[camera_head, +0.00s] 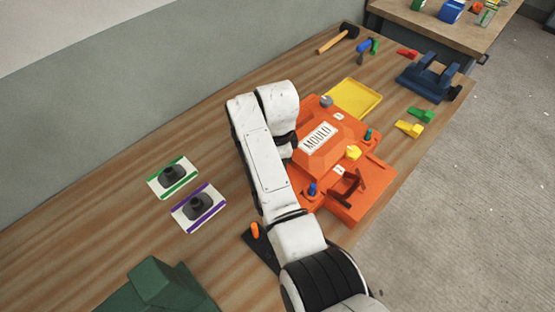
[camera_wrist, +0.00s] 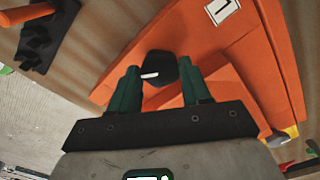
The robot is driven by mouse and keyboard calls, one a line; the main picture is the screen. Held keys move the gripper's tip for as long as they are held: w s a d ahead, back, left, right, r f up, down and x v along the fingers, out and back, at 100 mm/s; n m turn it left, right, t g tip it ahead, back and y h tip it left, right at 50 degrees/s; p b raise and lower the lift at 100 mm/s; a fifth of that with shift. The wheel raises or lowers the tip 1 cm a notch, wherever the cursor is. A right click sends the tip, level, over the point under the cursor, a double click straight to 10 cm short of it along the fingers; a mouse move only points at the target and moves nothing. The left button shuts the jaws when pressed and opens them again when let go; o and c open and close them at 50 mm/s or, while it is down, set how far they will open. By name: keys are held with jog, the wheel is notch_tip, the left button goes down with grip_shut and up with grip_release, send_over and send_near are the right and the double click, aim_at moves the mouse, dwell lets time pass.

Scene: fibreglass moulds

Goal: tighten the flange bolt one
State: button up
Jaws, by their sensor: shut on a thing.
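The orange mould (camera_head: 368,205) with its MOULD plate (camera_head: 318,137) lies on the wooden bench. In the wrist view, my gripper (camera_wrist: 160,70) is shut on the dark head of flange bolt one (camera_wrist: 158,67), which has a white mark on it. The two green fingers stand on either side of the head, over the mould's orange flange (camera_wrist: 235,55). A white label reading 1 (camera_wrist: 223,10) is just beyond. In the head view my own arm hides the gripper and this bolt.
A blue knob (camera_head: 313,188), a yellow knob (camera_head: 353,152) and a dark clamp (camera_head: 349,187) stand on the mould. A yellow tray (camera_head: 355,98) lies behind it. Two pads (camera_head: 173,178) (camera_head: 198,206) with dark knobs lie to the left, with bare bench around them.

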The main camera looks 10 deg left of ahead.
jog(key=m, duration=0.5)
jog(key=shift+w+r+m, duration=0.1)
jog(key=shift+m, duration=0.2)
jog(key=m, duration=0.5)
jog(key=shift+m, duration=0.3)
jog(key=o, duration=1.1)
jog(key=shift+c, duration=0.2)
